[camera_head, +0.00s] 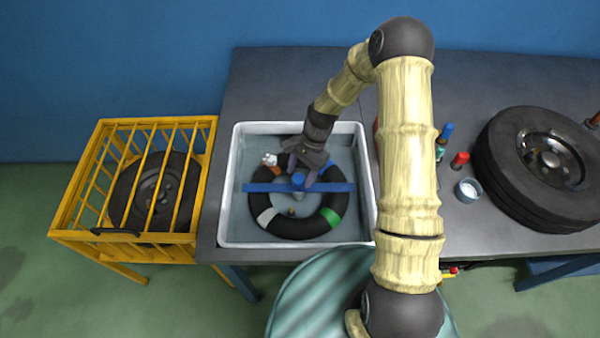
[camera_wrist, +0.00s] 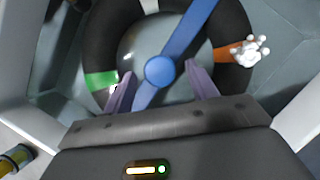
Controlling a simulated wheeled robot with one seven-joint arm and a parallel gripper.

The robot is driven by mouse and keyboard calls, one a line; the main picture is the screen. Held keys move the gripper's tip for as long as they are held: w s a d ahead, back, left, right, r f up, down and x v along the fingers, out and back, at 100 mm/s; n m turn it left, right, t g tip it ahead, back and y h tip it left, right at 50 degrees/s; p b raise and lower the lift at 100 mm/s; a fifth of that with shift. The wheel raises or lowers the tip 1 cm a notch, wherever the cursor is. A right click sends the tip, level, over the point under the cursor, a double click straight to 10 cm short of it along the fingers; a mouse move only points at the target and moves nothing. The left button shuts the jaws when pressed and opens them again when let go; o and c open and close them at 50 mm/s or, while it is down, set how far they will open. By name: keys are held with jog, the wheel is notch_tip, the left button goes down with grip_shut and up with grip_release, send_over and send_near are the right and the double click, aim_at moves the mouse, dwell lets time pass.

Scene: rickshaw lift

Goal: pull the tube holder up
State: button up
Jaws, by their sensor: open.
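The tube holder is a blue bar (camera_head: 258,187) with a round blue knob (camera_head: 298,179) at its middle. It lies across a black inner tube (camera_head: 285,226) with green, white and orange patches, inside a white-rimmed tub (camera_head: 233,190). My gripper (camera_head: 304,174) reaches down over the knob from behind, open and empty. In the wrist view the bar (camera_wrist: 191,30) runs diagonally and the knob (camera_wrist: 159,71) shows between the two purple fingers of my gripper (camera_wrist: 161,85), with space on both sides. I cannot tell the fingers' exact height against the knob.
White bubbles (camera_wrist: 243,52) rise at the tube's orange patch. A yellow cage (camera_head: 125,123) with a wheel inside stands left of the tub.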

jog(key=shift+s+a+f, duration=0.15)
jog(key=shift+f, duration=0.35)
jog(key=shift+c, duration=0.5)
grip_shut()
notch_tip(320, 180, up, 8)
jog(key=p, duration=0.4)
jog(key=shift+p, duration=0.4)
jog(key=shift+w+a, duration=0.1)
jog(key=shift+w, duration=0.1)
jog(key=shift+r, duration=0.1)
